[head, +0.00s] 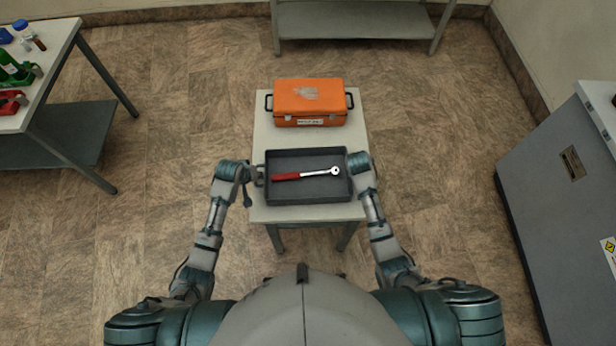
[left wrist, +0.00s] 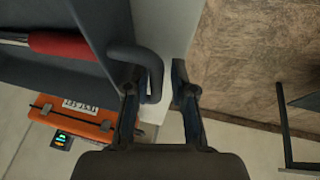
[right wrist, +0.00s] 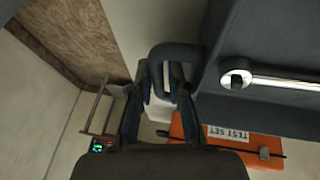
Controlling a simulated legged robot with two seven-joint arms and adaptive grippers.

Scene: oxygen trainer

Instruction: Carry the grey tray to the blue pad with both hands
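The dark grey tray (head: 335,194) lies on a small pale table and holds a red-handled wrench (head: 308,174). My left gripper (head: 247,174) is at the tray's left handle. In the left wrist view its fingers (left wrist: 154,82) are apart, with the handle bar (left wrist: 153,75) between them and gaps beside it. My right gripper (head: 358,162) is at the right handle. In the right wrist view its fingers (right wrist: 160,76) stand closely around the handle (right wrist: 157,60); whether they press on it is unclear. No blue pad is visible.
An orange case (head: 308,100) stands behind the tray on the pale table (head: 262,133). A side table (head: 45,75) with bottles is at the left, a grey cabinet (head: 555,200) at the right, and a grey shelf (head: 350,20) at the back. Floor between is clear.

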